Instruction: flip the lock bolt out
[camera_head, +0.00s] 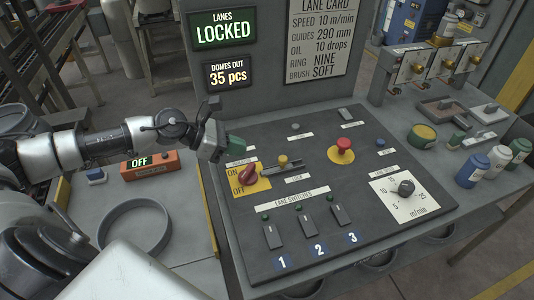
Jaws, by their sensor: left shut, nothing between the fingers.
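The control panel (330,215) has a red rotary switch (249,174) on a yellow ON/OFF plate at its left. Just right of the switch is a small sliding bolt with a yellow knob (283,160) on a dark bar, which appears to be the lock bolt. The bar's left end lies close to the switch. My left gripper (222,152) is shut and empty above the panel's upper left edge, left of the bolt and apart from it. A green part (236,145) shows beside its fingers. My right gripper is not in view.
A red mushroom button (343,144), a dial (405,187) and lane switches (305,224) stand on the panel. A sign (223,29) reads "LANES LOCKED". An orange box (150,165) showing "OFF" and a round grey tray (108,228) are at left.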

